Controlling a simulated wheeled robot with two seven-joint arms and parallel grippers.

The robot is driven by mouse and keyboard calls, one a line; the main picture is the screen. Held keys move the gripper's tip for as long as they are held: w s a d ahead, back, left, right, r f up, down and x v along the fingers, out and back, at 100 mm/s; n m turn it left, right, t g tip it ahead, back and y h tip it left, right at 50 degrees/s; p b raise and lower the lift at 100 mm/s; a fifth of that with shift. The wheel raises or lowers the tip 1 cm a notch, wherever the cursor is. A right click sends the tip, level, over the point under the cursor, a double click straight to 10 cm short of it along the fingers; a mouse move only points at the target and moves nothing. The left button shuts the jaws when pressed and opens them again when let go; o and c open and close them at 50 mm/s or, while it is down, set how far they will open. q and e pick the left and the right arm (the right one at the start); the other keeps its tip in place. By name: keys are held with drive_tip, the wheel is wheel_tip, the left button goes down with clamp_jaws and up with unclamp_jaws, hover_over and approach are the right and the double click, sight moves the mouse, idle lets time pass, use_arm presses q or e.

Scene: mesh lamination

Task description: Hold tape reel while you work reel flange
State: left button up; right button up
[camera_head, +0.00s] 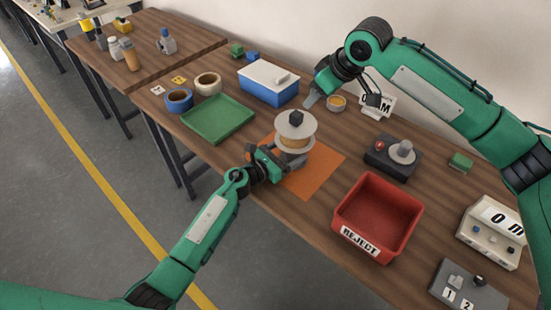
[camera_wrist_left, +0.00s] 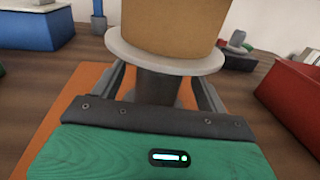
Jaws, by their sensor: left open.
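The tape reel (camera_head: 295,144) stands upright on the orange mat (camera_head: 318,175), with tan tape between pale round flanges. The upper reel flange (camera_head: 284,127) has a dark knob on top. In the left wrist view the tan tape (camera_wrist_left: 175,25) and lower flange (camera_wrist_left: 165,62) fill the top middle, above a dark post. My left gripper (camera_head: 284,160) is low at the reel's near side. Its open fingers stand either side of the post, below the lower flange. My right gripper (camera_head: 342,98) is open and apart from the reel, above and right of it, near a small bowl.
A red REJECT bin (camera_head: 376,212) stands right of the mat. A green tray (camera_head: 218,118) and a blue box with a white lid (camera_head: 268,82) are to the left and behind. A dark device (camera_head: 393,157) with a grey knob stands right of the reel.

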use_arm(q)
drive_tip(key=shift+x, duration=1.25)
drive_tip(key=c, duration=1.6)
drive_tip(key=o, duration=0.7)
drive_tip(key=c, duration=0.6)
